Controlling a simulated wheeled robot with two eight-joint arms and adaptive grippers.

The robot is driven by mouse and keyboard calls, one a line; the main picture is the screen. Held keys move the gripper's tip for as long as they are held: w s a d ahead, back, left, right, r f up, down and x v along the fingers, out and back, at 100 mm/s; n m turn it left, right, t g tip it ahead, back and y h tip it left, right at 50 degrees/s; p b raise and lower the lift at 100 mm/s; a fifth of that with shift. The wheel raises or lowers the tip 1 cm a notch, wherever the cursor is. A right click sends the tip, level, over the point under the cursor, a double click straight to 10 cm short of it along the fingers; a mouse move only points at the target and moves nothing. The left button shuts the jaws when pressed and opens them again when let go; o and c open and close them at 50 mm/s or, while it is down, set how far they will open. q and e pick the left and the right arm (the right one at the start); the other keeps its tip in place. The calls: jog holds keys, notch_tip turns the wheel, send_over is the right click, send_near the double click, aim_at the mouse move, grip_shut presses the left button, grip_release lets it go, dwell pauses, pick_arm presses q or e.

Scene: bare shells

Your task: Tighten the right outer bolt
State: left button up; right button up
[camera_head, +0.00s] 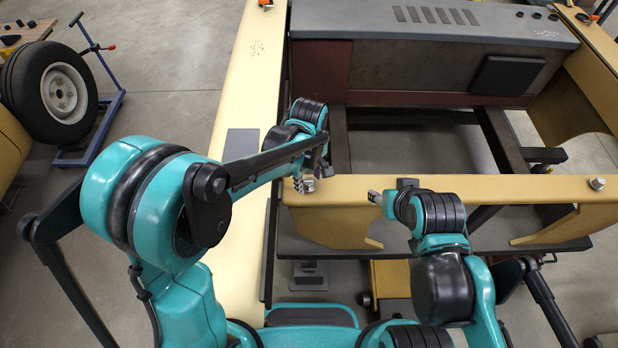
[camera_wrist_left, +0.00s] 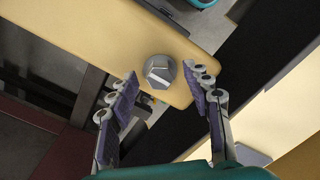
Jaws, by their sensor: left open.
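A tan crossbeam (camera_head: 450,187) spans the frame in the head view. At its right end a silver bolt (camera_head: 597,183) stands upright on top, far from both grippers. Another silver hex bolt (camera_head: 309,185) sits at the beam's left end; it also shows in the left wrist view (camera_wrist_left: 160,71). My left gripper (camera_head: 312,176) is right at this left-end bolt. In the left wrist view its fingers (camera_wrist_left: 163,77) are open and spread, with the bolt between and beyond the tips. Contact is not clear. My right gripper (camera_head: 377,199) is beside the beam's middle; its fingers are too small to read.
A long tan rail (camera_head: 250,75) runs along the left. A grey and maroon housing (camera_head: 430,60) stands behind the beam. A wheel on a blue stand (camera_head: 58,95) is at the far left. The beam's top between my right gripper and the right-end bolt is clear.

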pick_arm(q)
grip_shut()
